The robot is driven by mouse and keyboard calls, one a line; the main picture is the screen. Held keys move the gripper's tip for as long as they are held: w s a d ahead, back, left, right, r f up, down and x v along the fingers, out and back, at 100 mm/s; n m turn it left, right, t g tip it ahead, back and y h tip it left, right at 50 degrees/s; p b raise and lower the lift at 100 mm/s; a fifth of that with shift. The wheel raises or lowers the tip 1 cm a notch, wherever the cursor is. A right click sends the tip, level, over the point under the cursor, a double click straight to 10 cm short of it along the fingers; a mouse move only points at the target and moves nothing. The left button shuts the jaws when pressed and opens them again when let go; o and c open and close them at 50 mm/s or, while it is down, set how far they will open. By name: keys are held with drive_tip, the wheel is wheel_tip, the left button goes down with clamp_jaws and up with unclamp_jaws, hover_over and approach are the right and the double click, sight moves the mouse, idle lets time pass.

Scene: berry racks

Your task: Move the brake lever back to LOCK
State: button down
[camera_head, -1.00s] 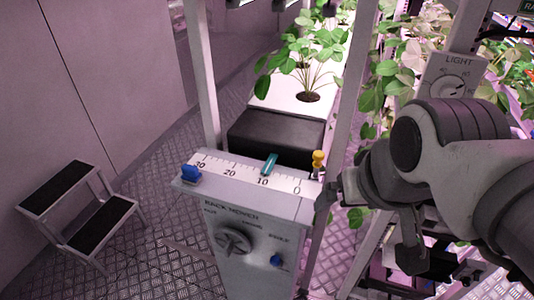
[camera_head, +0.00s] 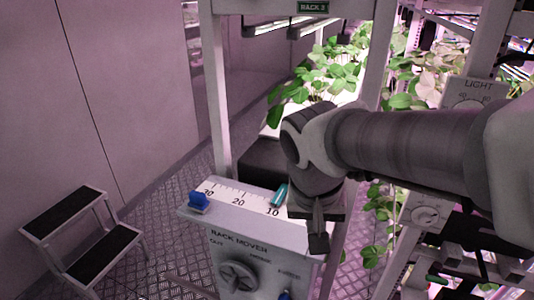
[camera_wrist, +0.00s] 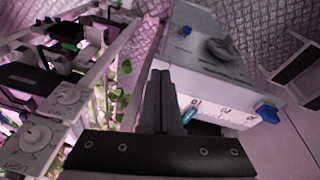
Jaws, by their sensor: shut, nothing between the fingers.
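A small blue lever (camera_head: 285,295), which seems to be the brake lever, is at the lower right of the grey RACK MOVER panel (camera_head: 222,260), cut by the bottom edge of the head view. It also shows in the wrist view (camera_wrist: 184,30), on the panel near the dark knob. Its exact setting and lettering are too small to read. My gripper (camera_head: 318,240) points down at the right end of the panel top, above and to the right of the lever. In the wrist view my gripper (camera_wrist: 160,74) has its fingers together, holds nothing and is apart from the lever.
A scale (camera_head: 240,198) on the panel top carries a teal pointer (camera_head: 279,195) and a blue marker (camera_head: 198,201). The round knob (camera_head: 238,276) is left of the lever. Plant racks stand behind and right. A step stool (camera_head: 82,232) stands left on open floor.

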drive_tip(key=w+a+f+m+h+b, duration=0.1)
drive_tip(key=w+a+f+h+b, duration=0.1)
drive_tip(key=a+f, duration=0.7)
drive_tip(key=w+a+f+m+h+b, duration=0.2)
drive_tip(key=a+f+b, duration=0.3)
drive_tip(key=a+f, duration=0.4)
wheel_tip(320, 180, down, 5)
drive_tip(key=shift+r+h, duration=0.2)
drive_tip(key=shift+h, duration=0.7)
drive_tip(key=shift+w+f, duration=0.1)
drive_tip(key=shift+w, duration=0.05)
drive_tip(key=d+f+b, duration=0.2)
drive_tip(key=d+f, duration=0.5)
drive_tip(key=d, duration=0.2)
drive_tip(key=shift+w+d, duration=0.3)
drive_tip(key=shift+w, duration=0.1)
